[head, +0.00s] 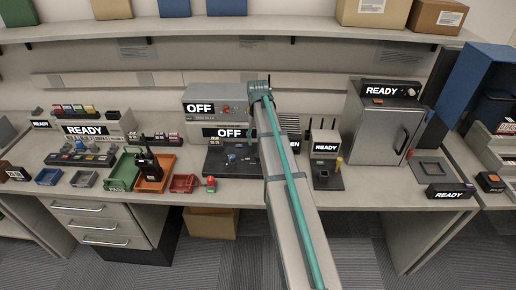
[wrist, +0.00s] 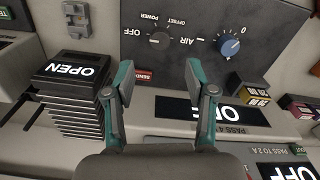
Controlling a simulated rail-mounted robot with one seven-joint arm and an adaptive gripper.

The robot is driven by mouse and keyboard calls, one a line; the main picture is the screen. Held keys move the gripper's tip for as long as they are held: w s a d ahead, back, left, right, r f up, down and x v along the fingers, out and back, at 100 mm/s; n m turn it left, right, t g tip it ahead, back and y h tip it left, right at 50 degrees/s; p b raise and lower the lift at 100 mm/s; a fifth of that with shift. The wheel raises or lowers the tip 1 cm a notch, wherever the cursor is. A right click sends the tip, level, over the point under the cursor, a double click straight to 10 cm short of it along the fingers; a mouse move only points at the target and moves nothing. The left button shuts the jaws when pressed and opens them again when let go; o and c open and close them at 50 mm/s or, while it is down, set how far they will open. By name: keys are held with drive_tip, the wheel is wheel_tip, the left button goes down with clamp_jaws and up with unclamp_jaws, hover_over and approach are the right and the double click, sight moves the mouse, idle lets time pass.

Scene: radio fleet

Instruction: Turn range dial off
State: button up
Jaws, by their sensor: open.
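In the wrist view, a dark grey panel, upside down there, carries a blue dial (wrist: 230,45) with a white pointer and a "0" mark close by. A dark knob (wrist: 160,41) sits left of it, among "OFF", "AIR" and "OFFSET POWER" lettering. I cannot tell which of the two is the range dial. My gripper (wrist: 157,78) is open and empty, its two teal-tipped fingers apart below the knob in the picture and clear of both controls. In the head view, the dark panel (head: 214,162) lies on the bench, and my arm hides my fingers.
A stack of dark slabs marked "OPEN" (wrist: 80,90) is left of my fingers. A black "OFF" display (wrist: 205,111) is below right. Small coloured blocks (wrist: 250,95) stand to the right. In the head view, a grey oven-like cabinet (head: 382,120) stands right of my arm.

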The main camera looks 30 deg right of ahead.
drive_tip(key=shift+r, duration=1.6)
